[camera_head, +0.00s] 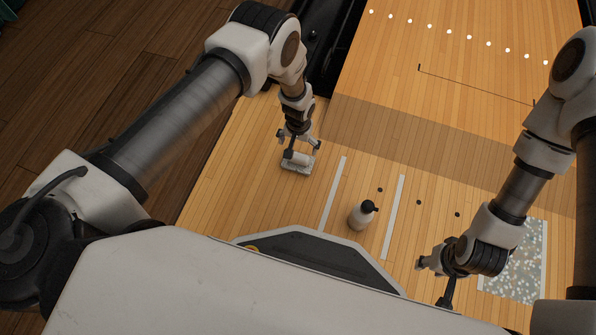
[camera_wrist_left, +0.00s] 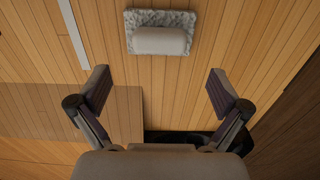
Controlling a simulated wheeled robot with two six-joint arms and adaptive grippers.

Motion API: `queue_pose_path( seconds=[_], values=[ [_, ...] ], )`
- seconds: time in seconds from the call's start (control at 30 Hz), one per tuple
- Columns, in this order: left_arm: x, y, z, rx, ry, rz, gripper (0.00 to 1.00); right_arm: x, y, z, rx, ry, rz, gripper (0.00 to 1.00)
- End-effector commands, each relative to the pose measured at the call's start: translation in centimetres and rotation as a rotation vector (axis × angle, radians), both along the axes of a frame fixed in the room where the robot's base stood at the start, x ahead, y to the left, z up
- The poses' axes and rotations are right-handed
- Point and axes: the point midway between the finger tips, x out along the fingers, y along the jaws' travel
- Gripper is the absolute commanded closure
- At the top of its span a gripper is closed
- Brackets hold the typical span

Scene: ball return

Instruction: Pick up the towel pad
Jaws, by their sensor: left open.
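The towel pad (camera_wrist_left: 160,18) is a small grey, fuzzy rectangle with a pale rounded block on top. In the left wrist view it lies at the top centre on the light wood floor. In the head view the towel pad (camera_head: 298,164) is just below my left gripper (camera_head: 299,143), which points down over it. In the left wrist view my left gripper (camera_wrist_left: 160,85) has its two fingers wide apart with nothing between them, and the pad lies beyond the fingertips. My right gripper (camera_head: 437,281) is at the lower right, its fingers spread and empty, away from the pad.
A speckled mat (camera_head: 520,262) lies at the far right beside my right arm. Dark wood flooring (camera_head: 90,75) lies at left. The boards around the pad are clear.

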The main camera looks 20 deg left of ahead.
Motion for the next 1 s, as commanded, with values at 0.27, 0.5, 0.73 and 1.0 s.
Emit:
queue_pose_path(
  seconds=[0.27,0.5,0.73,1.0],
  values=[
    [0.1,-0.1,-3.6,0.0,-0.001,-0.001,0.0,0.1,0.0,-2.3,0.0,-0.001,0.0,0.6],
    [-0.4,0.0,-7.8,0.0,-0.001,0.0,0.0,0.1,0.0,-5.1,-0.001,-0.004,-0.004,0.6],
    [-0.4,0.0,-7.7,0.0,-0.002,-0.001,0.0,0.2,-0.1,-4.8,-0.001,-0.005,-0.005,0.6],
    [-0.4,0.0,-7.7,0.0,-0.001,0.0,0.6,0.2,-0.1,-4.8,-0.001,-0.005,-0.005,0.6]
  ],
)
